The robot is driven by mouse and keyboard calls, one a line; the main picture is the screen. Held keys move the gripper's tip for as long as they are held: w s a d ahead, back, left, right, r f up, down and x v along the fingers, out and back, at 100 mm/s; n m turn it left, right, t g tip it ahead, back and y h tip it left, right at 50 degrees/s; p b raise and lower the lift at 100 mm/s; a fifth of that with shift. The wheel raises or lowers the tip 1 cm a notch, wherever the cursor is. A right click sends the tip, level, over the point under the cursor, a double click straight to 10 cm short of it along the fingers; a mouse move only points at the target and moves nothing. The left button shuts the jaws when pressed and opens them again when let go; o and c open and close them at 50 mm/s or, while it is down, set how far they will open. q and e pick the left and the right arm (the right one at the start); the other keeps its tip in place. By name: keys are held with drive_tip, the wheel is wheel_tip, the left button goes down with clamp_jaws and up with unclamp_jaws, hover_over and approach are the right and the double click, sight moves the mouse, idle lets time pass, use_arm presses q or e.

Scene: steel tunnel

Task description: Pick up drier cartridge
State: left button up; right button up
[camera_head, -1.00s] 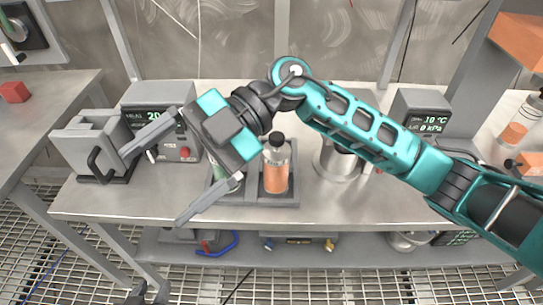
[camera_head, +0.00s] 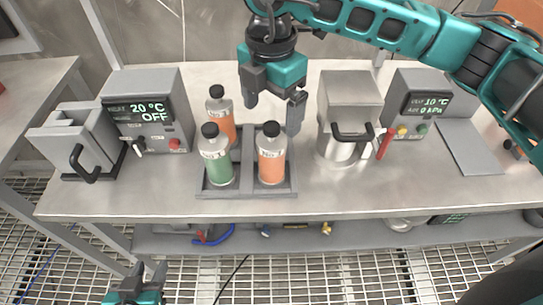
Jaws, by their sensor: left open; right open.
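Three capped, clear cartridges stand upright in a grey rack (camera_head: 247,190): a green-filled one (camera_head: 216,160) at front left, an orange-filled one (camera_head: 271,160) at front right, and another orange-filled one (camera_head: 225,124) behind. Which is the drier cartridge I cannot tell for sure. My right gripper (camera_head: 272,114) is open and empty, pointing down above the rack, near the front right cartridge's black cap and seemingly a little behind it. My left gripper (camera_head: 149,270) is open and empty at the bottom left, below and in front of the bench.
A grey heater unit (camera_head: 150,118) reading 20 °C OFF and a handled grey box (camera_head: 78,140) stand at left. A steel pot with a grey housing (camera_head: 350,105) and a 10 °C unit (camera_head: 415,105) stand right of the rack. The bench front (camera_head: 120,198) is clear.

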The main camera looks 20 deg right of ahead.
sight(272, 125)
drive_tip(key=shift+s+f, duration=0.15)
drive_tip(key=shift+f, duration=3)
drive_tip(key=shift+c, duration=0.2)
drive_tip(key=shift+r, duration=0.1)
clamp_jaws()
